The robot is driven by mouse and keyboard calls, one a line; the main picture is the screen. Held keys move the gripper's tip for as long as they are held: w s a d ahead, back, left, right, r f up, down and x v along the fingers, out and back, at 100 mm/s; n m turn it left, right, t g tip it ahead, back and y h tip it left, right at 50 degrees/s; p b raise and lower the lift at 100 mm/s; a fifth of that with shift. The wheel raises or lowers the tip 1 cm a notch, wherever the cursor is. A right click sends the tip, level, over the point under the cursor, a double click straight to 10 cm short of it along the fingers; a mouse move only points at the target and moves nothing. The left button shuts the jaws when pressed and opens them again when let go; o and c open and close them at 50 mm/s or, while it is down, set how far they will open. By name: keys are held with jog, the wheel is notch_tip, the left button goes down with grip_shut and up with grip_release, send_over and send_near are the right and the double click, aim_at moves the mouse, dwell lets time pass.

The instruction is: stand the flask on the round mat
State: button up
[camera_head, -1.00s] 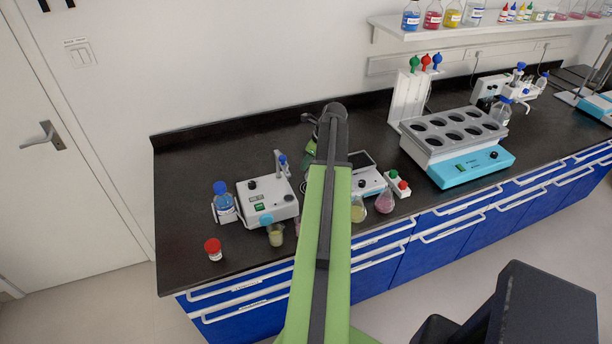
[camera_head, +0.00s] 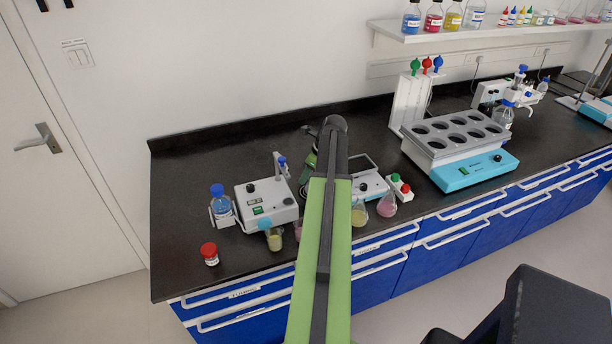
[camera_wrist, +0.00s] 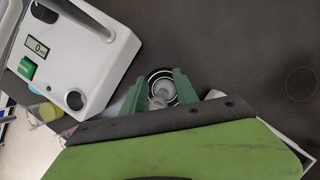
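My gripper (camera_wrist: 160,88) shows in the wrist view as two green fingers, one on each side of a round, clear glass thing (camera_wrist: 160,92) seen from above, likely the flask. Its pale rings lie between the fingers; whether they press on it I cannot tell. In the head view my own arm hides most of the gripper and whatever is between its fingers. A faint dark circle (camera_wrist: 301,84) on the bench to the right in the wrist view may be the round mat; it blends with the black top.
A white device with a display (camera_head: 266,203) stands left of my gripper. A beaker (camera_head: 274,240), a yellow flask (camera_head: 359,214) and a pink flask (camera_head: 387,206) stand along the front edge. A red-capped jar (camera_head: 209,254) is front left. The back-left bench is clear.

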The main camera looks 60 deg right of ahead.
jog(key=p+v, duration=1.1)
jog(key=v, duration=0.1)
jog(key=shift+r, duration=0.2)
